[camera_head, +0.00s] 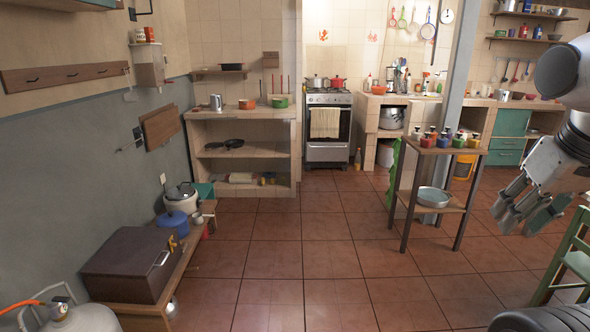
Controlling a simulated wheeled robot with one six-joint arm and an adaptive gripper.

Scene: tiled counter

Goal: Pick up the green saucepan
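The green saucepan (280,102) is small and far off in the camera_head view. It stands on top of the tiled counter (225,114) at the back left, near the counter's right end. An orange pot (247,104) stands to its left. The saucepan's handle is hard to make out at this size. My gripper (527,214) hangs at the right side of the view, much nearer to me and far from the saucepan. Its fingers point down and left, spread apart, with nothing visible between them.
A small wooden table (446,151) with several colored pots stands right of centre. A green chair (572,250) is below my gripper. A low bench (190,262) with a brown case (130,262) lines the left wall. The tiled floor (290,240) between is clear toward the counter and stove (328,128).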

